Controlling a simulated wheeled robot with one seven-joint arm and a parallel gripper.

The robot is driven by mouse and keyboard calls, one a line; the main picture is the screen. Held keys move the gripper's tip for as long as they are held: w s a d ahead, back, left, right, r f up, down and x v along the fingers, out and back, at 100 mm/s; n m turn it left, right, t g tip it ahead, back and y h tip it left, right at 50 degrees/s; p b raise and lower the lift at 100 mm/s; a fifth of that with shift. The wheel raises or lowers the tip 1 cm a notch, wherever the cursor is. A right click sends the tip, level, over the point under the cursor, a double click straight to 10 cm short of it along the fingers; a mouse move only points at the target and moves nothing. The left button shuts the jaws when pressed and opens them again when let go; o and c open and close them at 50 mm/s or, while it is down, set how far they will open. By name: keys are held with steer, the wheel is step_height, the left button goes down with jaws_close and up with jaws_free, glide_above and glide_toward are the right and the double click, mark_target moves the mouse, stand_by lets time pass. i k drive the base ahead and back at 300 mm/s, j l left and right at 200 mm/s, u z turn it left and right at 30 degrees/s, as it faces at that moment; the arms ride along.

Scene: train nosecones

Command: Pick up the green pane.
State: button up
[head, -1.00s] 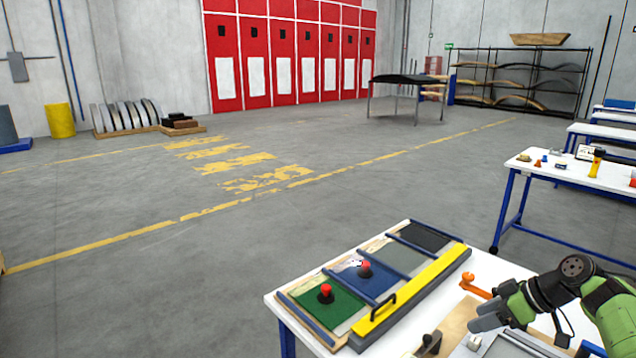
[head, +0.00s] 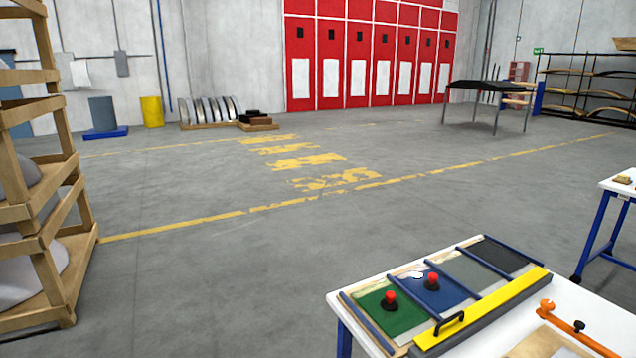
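The green pane (head: 378,314) lies at the left end of a framed board on the white-topped table at the lower right of the head view. A red-topped black knob (head: 390,298) stands on it. To its right lie a blue pane (head: 446,291) with a similar knob, then a grey pane (head: 474,272) and a dark pane (head: 500,254), parted by blue bars. A yellow bar (head: 484,311) with a black handle runs along the board's near side. My gripper is out of the picture.
The white table (head: 594,318) carries an orange clamp (head: 578,330) right of the board. A wooden rack (head: 42,200) stands at the left. Another blue-legged table (head: 605,220) is at the right edge. The grey floor (head: 230,270) between is open.

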mark_target(395, 313)
steer(key=i+j+z, duration=0.1)
steer(key=i+j, duration=0.8)
steer(key=i, duration=0.1)
